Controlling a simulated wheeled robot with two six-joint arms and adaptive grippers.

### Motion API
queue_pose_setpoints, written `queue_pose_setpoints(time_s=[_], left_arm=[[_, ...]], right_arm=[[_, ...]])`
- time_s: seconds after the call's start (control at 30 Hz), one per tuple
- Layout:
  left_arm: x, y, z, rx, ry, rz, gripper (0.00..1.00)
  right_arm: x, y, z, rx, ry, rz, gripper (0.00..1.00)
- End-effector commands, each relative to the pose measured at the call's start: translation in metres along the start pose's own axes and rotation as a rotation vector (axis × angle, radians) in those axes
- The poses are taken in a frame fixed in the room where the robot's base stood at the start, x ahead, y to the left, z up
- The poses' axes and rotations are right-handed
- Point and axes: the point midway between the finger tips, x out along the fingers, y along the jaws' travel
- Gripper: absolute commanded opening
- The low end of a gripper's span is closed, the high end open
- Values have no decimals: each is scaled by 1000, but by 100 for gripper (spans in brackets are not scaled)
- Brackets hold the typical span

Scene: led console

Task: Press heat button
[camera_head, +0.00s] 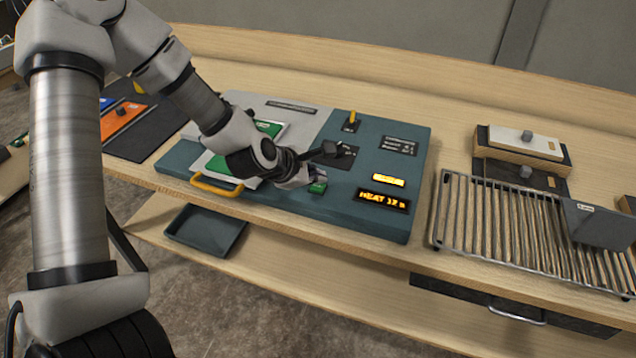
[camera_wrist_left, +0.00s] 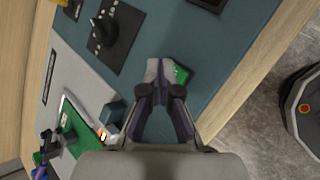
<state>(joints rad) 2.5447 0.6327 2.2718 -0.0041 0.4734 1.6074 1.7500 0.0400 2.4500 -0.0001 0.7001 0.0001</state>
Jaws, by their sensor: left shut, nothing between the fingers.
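The teal console (camera_head: 370,218) lies on the wooden bench. A small green button (camera_head: 318,187) sits near its front edge; it also shows in the left wrist view (camera_wrist_left: 183,74). I cannot read any label on it. An orange display (camera_head: 383,200) on the console is lit and seems to read "HEAT" with a number. My left gripper (camera_head: 306,179) is shut and empty, its tips right beside the green button. In the left wrist view the closed fingertips (camera_wrist_left: 160,68) partly cover the button, and whether they touch it is unclear. My right gripper is not in view.
A black knob (camera_head: 331,150) and a yellow-tipped switch (camera_head: 352,117) stand up from the console. A yellow handle (camera_head: 216,188) is at its front left. A wire rack (camera_head: 480,217) stands to the right. A dark tray (camera_head: 207,232) lies on the lower shelf.

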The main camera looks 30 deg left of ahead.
Motion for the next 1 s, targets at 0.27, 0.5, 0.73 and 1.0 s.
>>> queue_pose_setpoints(time_s=[0.27, 0.5, 0.73, 1.0], left_arm=[[-3, 2, 2, 1, 0, 0, 0], [-10, 8, 8, 1, -1, 1, 0], [-27, 20, 20, -1, 0, 1, 0], [-39, 28, 28, 0, 0, 1, 0]], right_arm=[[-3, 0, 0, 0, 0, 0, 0], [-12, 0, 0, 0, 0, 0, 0], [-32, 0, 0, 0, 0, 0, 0], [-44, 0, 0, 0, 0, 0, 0]])
